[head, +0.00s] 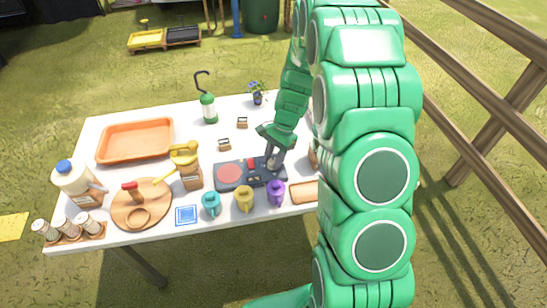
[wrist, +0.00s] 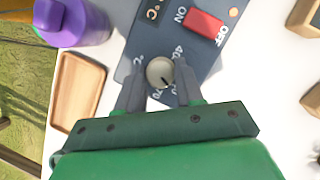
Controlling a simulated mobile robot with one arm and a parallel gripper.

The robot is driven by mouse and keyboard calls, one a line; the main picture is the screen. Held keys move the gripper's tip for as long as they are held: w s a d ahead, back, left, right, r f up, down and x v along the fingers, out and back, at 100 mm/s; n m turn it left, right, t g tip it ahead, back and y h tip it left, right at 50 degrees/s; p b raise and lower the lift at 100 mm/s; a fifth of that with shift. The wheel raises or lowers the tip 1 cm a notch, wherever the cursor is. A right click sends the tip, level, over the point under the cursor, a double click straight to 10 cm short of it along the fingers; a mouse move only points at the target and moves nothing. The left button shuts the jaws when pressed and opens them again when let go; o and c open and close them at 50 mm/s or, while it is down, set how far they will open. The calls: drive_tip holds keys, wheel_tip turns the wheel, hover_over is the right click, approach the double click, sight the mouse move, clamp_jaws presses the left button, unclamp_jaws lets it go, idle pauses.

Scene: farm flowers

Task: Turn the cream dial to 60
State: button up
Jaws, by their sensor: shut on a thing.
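The cream dial (wrist: 160,72) is a small round knob on a dark grey panel (wrist: 135,62). In the wrist view my gripper (wrist: 160,80) has one finger on each side of it, shut on its rim. A dark pointer mark shows on the dial's lower right part. The printed number 40 shows to the right of the dial; other numbers are partly covered by the fingers. In the head view the panel (head: 241,184) lies on the white table, and my gripper (head: 273,162) is over its right end, where the dial is hidden.
A red ON/OFF switch (wrist: 203,24) sits beside the dial. A purple mug (head: 276,192), a yellow mug (head: 243,199) and a teal mug (head: 211,204) stand along the panel's front. A small wooden tray (head: 303,191) lies to the right. A watering can (head: 184,154) stands left.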

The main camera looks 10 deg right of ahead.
drive_tip(key=o, duration=1)
drive_tip(key=shift+r, duration=0.1)
drive_tip(key=v, duration=0.7)
drive_tip(key=shift+r, duration=0.25)
drive_tip(key=shift+d, duration=0.15)
